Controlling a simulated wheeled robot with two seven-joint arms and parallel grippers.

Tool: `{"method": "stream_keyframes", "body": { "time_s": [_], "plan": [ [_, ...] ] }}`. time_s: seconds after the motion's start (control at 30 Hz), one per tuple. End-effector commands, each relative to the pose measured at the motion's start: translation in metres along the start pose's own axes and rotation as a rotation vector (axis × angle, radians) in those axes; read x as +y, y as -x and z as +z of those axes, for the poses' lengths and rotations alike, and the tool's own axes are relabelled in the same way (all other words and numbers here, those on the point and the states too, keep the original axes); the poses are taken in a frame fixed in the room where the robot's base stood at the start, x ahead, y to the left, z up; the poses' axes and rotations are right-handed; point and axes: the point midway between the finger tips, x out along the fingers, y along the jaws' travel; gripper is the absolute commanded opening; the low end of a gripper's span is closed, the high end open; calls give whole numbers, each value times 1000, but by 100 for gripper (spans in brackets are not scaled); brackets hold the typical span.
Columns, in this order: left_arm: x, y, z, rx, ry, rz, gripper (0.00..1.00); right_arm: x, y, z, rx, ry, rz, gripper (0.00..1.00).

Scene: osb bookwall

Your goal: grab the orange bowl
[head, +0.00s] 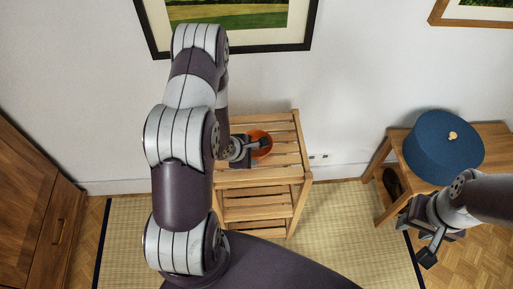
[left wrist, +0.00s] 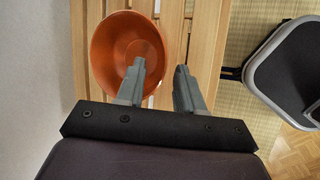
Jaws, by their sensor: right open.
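The orange bowl (head: 259,151) sits on the top of a slatted wooden shelf stand (head: 290,125). In the left wrist view the bowl (left wrist: 106,50) is at the upper left, its open mouth facing the camera. My left gripper (head: 260,143) is at the bowl. In the left wrist view its fingers (left wrist: 160,70) are apart: one is over the bowl's inside, the other just outside the right rim. The rim lies between them, with no clear contact visible. My right gripper (head: 425,246) is open and empty at the lower right, far from the bowl.
A wooden side table (head: 493,143) with a round blue box (head: 440,150) stands at the right, near my right arm. A wooden cabinet (head: 30,205) is at the left. A wall with framed pictures (head: 245,20) rises behind the stand. A straw mat (head: 340,225) covers the floor.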

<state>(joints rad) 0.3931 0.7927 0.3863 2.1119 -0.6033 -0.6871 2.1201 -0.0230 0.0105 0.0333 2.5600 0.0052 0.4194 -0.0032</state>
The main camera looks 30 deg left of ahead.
Motion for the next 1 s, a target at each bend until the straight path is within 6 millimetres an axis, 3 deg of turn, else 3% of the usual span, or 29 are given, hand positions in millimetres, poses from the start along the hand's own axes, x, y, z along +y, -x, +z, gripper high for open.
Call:
{"method": "stream_keyframes", "body": {
  "time_s": [0.13,0.37,0.5,0.83,1.0],
  "plan": [
    [-1,-22,0,0,-2,-1,37,0,-1,0,0,0,0,43],
    [0,-24,0,0,-1,1,37,0,-1,0,0,0,0,43],
    [0,-24,0,1,-1,1,0,0,-1,0,0,0,0,43],
    [1,-23,0,0,-2,1,0,0,-1,0,0,0,0,43],
    [7,-12,5,0,-3,2,0,0,0,0,0,0,0,43]
  ]
}}
